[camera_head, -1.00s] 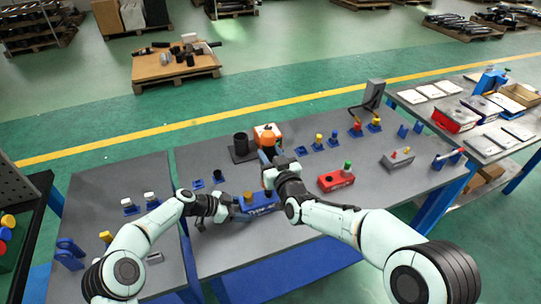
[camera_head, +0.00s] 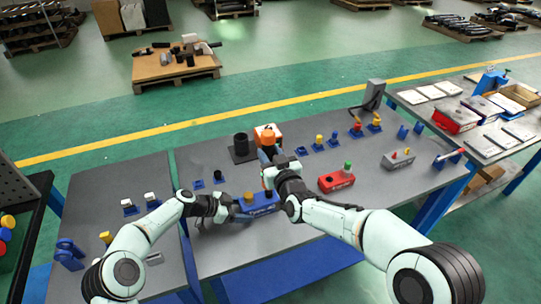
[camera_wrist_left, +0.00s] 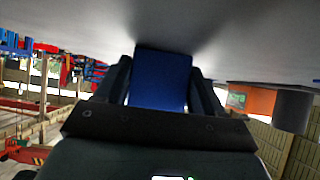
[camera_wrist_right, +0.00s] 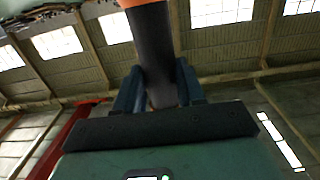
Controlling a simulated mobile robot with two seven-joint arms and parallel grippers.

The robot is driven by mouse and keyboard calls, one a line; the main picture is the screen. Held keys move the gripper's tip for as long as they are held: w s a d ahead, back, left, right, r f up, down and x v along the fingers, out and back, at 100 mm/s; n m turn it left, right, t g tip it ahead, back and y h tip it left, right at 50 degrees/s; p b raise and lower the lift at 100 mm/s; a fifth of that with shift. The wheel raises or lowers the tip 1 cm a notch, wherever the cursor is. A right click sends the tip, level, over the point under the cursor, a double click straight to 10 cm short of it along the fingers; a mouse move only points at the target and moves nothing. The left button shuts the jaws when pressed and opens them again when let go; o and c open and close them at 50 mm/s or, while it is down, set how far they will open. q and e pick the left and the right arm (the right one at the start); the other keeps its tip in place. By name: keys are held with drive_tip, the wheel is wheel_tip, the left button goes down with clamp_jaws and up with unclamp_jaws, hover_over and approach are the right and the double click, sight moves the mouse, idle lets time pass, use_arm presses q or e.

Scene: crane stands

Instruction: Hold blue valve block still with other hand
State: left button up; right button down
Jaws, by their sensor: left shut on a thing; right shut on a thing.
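The blue valve block (camera_head: 263,203) lies on the grey table, with a brownish-yellow knob (camera_head: 248,197) on its left end. My left gripper (camera_head: 234,209) is shut on the block's left end. In the left wrist view the blue block (camera_wrist_left: 160,80) sits between the fingers. My right gripper (camera_head: 268,166) is above and behind the block, shut on a dark, upright tool with an orange top (camera_head: 267,139). In the right wrist view the tool's dark shaft (camera_wrist_right: 155,50) is between the fingers. The tool's lower end is hidden by my right arm.
A red block (camera_head: 336,181) with a green knob and a grey block (camera_head: 398,159) lie to the right. Small blue holders with knobs line the back. The table's front right is clear.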

sight(271, 142)
use_arm(q)
drive_tip(key=shift+w+r, duration=0.1)
use_arm(e)
drive_tip(key=shift+r, duration=2.6)
use_arm(q)
drive_tip(key=o, duration=1.3)
drive_tip(key=shift+o, duration=0.2)
drive_tip(key=v, duration=1.2)
